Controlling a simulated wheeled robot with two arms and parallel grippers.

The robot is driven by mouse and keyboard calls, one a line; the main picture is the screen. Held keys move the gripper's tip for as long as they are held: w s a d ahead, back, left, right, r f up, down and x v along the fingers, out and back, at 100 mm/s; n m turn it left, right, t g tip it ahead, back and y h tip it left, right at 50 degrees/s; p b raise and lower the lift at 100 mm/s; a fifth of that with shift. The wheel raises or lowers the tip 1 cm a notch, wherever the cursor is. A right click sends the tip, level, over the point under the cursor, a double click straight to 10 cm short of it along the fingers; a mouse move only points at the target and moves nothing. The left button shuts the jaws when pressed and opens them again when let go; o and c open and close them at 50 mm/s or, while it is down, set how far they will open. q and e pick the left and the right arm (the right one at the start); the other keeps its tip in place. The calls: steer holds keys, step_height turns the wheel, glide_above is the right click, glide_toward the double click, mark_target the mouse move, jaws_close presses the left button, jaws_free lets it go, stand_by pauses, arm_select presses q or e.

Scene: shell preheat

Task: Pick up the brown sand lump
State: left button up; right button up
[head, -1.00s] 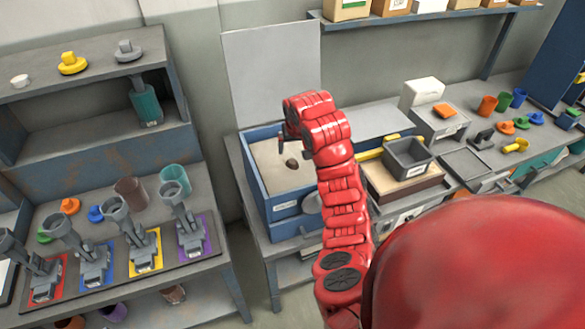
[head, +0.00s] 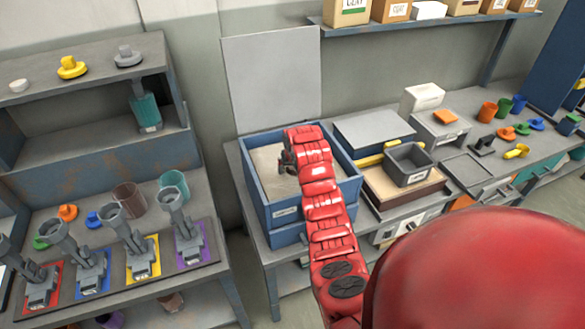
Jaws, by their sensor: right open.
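The blue sand box (head: 287,211) stands on the middle bench with pale sand (head: 268,163) inside. My right gripper (head: 288,166) is low inside the box, over or at the sand, with its red arm reaching in from the front. It is small and partly covered by its own wrist, and its jaws are open. The brown sand lump cannot be made out now; the gripper covers the spot where it lay. I cannot tell whether the jaws touch it. My left gripper is not in view.
The box walls surround the gripper closely. A grey panel (head: 272,80) stands behind it. A grey bin (head: 409,163) and a grey slab (head: 373,129) are to the right. The left bench holds several grey tools on coloured mats (head: 143,266).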

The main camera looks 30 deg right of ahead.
steer(key=shift+w+f, duration=0.1)
jaws_close()
stand_by(0.4)
